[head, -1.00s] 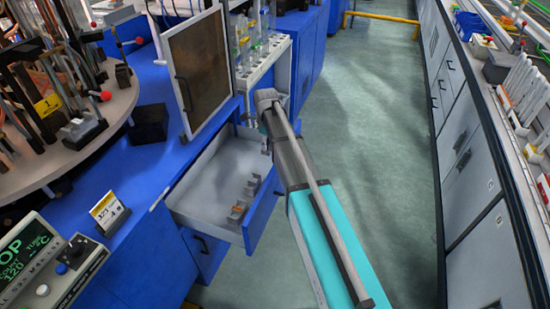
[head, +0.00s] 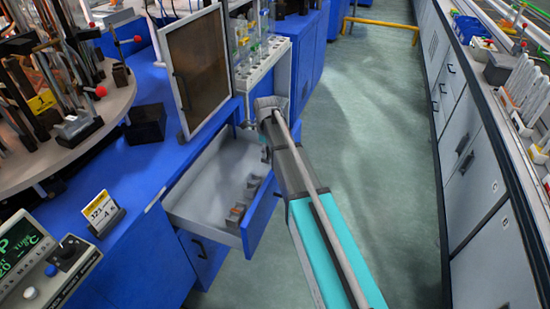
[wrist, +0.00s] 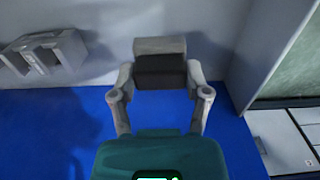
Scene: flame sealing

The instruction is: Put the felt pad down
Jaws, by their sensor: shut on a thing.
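In the wrist view my gripper (wrist: 160,78) is shut on a small block, dark on its near face and light grey on top. It looks like the felt pad (wrist: 160,68). A pale grey surface lies behind it, and I cannot tell whether the pad touches it. In the head view the open drawer (head: 200,196) sticks out of the blue bench. My arm's end is over the drawer's back right side. The fingers and the pad are mostly hidden there by my arm.
Grey slotted pieces (head: 247,198) stand along the drawer's right side; one slotted piece (wrist: 45,52) shows in the wrist view. A tube rack (head: 262,62) is beyond. A black block (head: 146,124) sits on the bench.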

